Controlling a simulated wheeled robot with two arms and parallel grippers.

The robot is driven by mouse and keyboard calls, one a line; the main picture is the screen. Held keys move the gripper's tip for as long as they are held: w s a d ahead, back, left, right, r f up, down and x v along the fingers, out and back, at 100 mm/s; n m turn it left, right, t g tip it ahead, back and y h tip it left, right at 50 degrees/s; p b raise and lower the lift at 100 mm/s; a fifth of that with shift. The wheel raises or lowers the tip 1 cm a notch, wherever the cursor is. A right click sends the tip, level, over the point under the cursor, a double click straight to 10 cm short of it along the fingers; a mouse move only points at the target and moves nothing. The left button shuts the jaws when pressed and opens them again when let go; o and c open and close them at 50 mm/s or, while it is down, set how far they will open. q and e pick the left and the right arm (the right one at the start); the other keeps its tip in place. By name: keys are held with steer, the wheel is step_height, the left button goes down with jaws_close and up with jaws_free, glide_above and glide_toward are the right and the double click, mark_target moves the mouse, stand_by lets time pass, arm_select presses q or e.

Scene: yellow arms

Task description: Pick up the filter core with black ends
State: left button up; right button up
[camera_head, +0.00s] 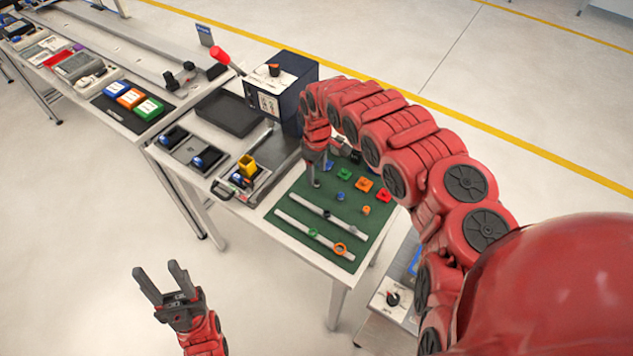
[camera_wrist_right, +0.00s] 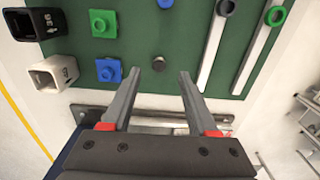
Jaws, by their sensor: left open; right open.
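A small dark round piece (camera_wrist_right: 158,60) on the green mat shows end-on in the right wrist view. It may be the black end of the filter core, but its side is hidden. In the head view my right gripper (camera_head: 315,180) hangs over the mat's left part. Its arm hides some of the mat. My left gripper (camera_head: 160,275) is open and empty, out over the floor away from the table.
The green mat (camera_head: 295,200) holds two pale bars with rings, a dark ring (camera_head: 326,214), an orange ring (camera_head: 340,248), and several coloured blocks. Black (camera_wrist_right: 35,22) and white (camera_wrist_right: 50,74) square pieces stand at the wrist view's left. A dark box (camera_head: 292,75) stands behind.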

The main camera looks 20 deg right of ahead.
mark_target(317, 182)
steer(key=shift+w+f+p, duration=0.1)
steer(key=shift+f+p, duration=0.5)
steer(key=shift+f, duration=1.5)
steer(key=shift+d, duration=0.1)
steer(key=shift+c, duration=0.2)
jaws_close()
